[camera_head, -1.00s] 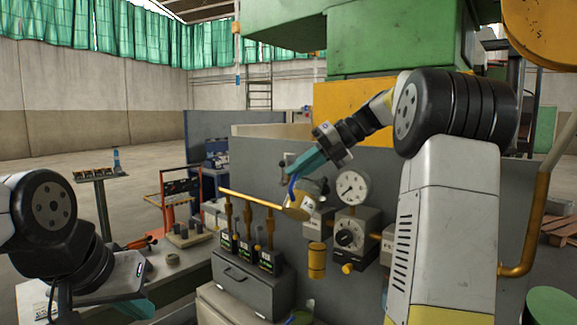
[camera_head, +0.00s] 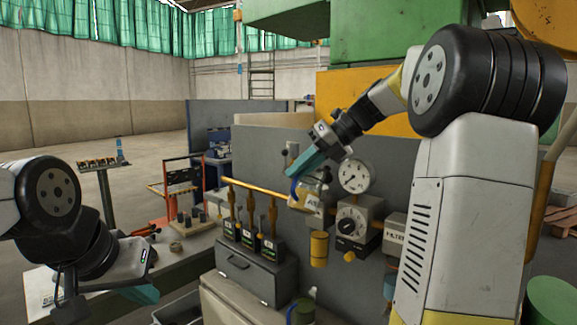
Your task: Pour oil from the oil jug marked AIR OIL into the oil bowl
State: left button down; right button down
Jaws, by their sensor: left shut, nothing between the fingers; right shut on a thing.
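The jug looks tilted in front of the grey panel. A white label by it is partly readable, starting "AI"; I cannot tell whether it is on the jug or the block behind. A yellow cup-shaped bowl (camera_head: 319,249), likely the oil bowl, hangs just below and slightly right of the jug. Whether oil is flowing cannot be seen. My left gripper (camera_head: 146,293) is shut and empty over the bench at lower left.
A pressure gauge (camera_head: 355,175) and a dial regulator (camera_head: 352,226) sit right of the jug, with a FILTER block (camera_head: 394,237) beyond.

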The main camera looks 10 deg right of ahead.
jog(key=shift+f, duration=0.1)
dwell(0.3)
jog(key=shift+s+a+f+n+t+h, duration=0.1)
jog(key=shift+f+n+t+h, duration=0.2)
jog(key=shift+f, duration=0.3)
jog(key=shift+s+a+f+n+t+h, duration=0.1)
jog(key=shift+f+n+t+h, duration=0.1)
jog(key=shift+f+t+h, duration=0.25)
jog(key=shift+f, duration=0.1)
jog(key=shift+s, duration=0.1)
